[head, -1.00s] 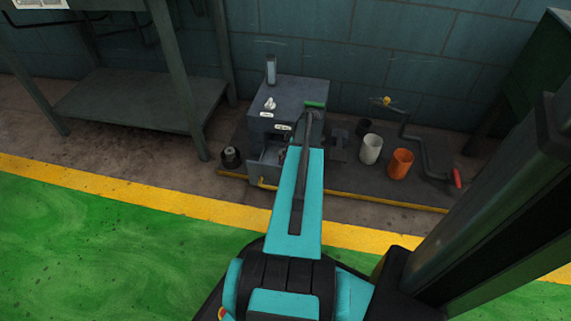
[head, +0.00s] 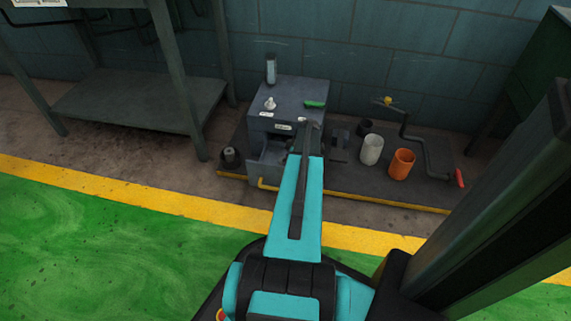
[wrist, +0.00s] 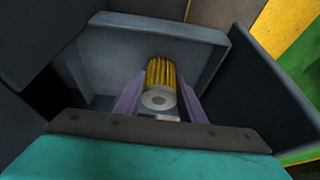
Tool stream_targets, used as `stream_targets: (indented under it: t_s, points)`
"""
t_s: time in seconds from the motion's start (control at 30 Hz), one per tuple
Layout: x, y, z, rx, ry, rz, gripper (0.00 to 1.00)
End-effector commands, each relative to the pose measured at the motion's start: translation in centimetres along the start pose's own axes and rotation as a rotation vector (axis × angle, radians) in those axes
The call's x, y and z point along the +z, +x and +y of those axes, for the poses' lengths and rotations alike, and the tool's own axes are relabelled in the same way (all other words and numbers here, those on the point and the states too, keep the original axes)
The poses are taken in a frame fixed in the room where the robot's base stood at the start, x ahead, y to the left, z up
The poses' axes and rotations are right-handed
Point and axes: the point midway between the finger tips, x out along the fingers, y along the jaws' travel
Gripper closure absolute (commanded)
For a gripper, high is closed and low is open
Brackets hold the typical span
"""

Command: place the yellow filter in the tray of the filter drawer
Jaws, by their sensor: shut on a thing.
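The yellow filter (wrist: 162,72), a ribbed cylinder with a pale round end with a hole, shows in the wrist view. My gripper (wrist: 160,96) is shut on it, one finger on each side. The filter is inside or just over the grey tray (wrist: 112,62) of the filter drawer; I cannot tell whether it touches the tray floor. In the head view the open drawer (head: 264,171) sticks out low at the front of the grey cabinet (head: 290,95). My arm hides the filter and my fingers there.
On the cabinet top are a green bar (head: 314,104), a pale knob (head: 269,103) and an upright gauge (head: 271,69). To the right stand a white cup (head: 371,149), an orange cup (head: 401,164) and a crank (head: 430,152). A black knob (head: 231,157) stands left.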

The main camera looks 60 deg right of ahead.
Motion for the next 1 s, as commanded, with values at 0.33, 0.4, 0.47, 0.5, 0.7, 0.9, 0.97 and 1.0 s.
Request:
stream_targets:
  t_s: [0.33, 0.4, 0.47, 0.5, 0.7, 0.9, 0.97, 1.0]
  points:
    - [0.2, 0.5, 0.0, 0.000, 0.000, 0.000, 0.49]
    - [0.2, 0.5, 0.0, 0.000, 0.000, 0.000, 0.45]
    - [0.2, 0.5, 0.0, 0.000, 0.000, 0.000, 0.45]
    - [0.2, 0.5, 0.0, 0.000, 0.000, 0.000, 0.45]
    - [0.2, 0.3, 0.0, 0.000, 0.000, 0.000, 0.45]
    - [-0.1, -0.8, 0.0, 0.001, 0.001, 0.000, 0.45]
    - [-0.1, -1.4, 0.0, 0.001, 0.001, 0.000, 0.45]
    - [-0.1, -1.9, 0.0, 0.002, 0.002, 0.000, 0.45]
